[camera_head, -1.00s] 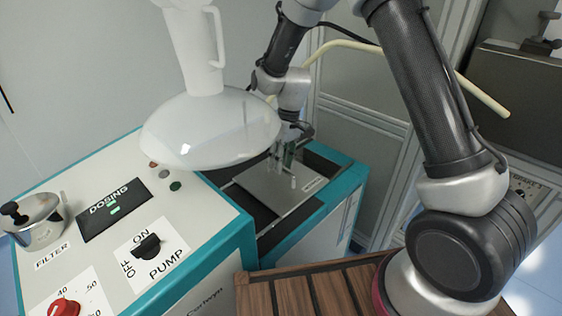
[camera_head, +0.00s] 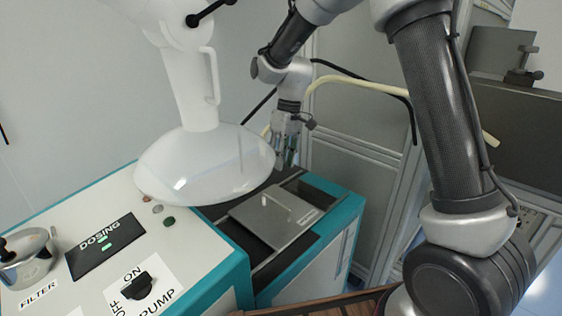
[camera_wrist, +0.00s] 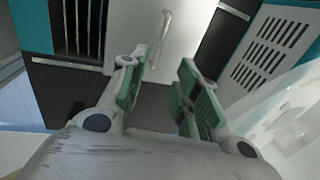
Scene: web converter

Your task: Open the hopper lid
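The hopper lid (camera_head: 262,228) is a flat grey plate with a small upright bar handle (camera_head: 276,207), lying flat over the dark top of the teal-edged machine. In the wrist view the pale lid (camera_wrist: 128,18) and its handle (camera_wrist: 161,40) are just beyond my fingers. My gripper (camera_head: 286,158) is above the lid toward its back, clear of the handle. It also shows in the wrist view (camera_wrist: 160,92), with its green-padded fingers apart and nothing between them. The white funnel-shaped vessel hides part of the machine's back.
The white vessel (camera_head: 205,165) stands close left of my gripper. The control panel with its dosing display (camera_head: 105,246), pump knob (camera_head: 137,286) and filter pot (camera_head: 24,258) is at the left. A framed cabinet (camera_head: 355,180) rises behind on the right. A cream hose (camera_head: 420,95) crosses there.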

